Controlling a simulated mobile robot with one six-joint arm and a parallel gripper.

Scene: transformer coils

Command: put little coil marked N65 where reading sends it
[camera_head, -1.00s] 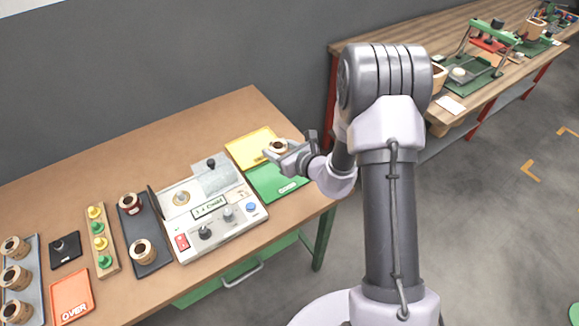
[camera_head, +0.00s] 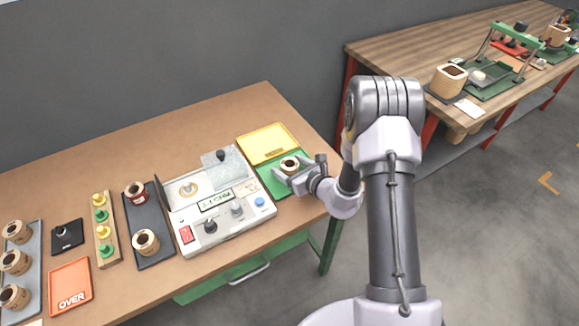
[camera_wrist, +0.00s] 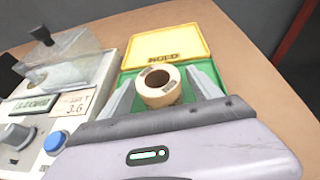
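The little coil, a tan ring with a dark hole (camera_head: 290,164), sits upright over the green tray (camera_head: 268,181). In the wrist view the coil (camera_wrist: 158,84) is between the two fingers of my gripper (camera_wrist: 161,90), with green showing between it and the right finger. My gripper (camera_head: 299,171) looks open around it, low over the tray. Small marks on the coil are too blurred to read. The yellow tray (camera_wrist: 165,45), marked HOLD, is behind.
An orange OVER tray (camera_head: 70,286), a dark tray with two coils (camera_head: 155,258), a peg rack (camera_head: 107,262) and a grey tray of coils (camera_head: 33,225) are at left. A clear lid (camera_head: 223,170) stands raised on the tester. A wooden bench (camera_head: 400,52) is behind right.

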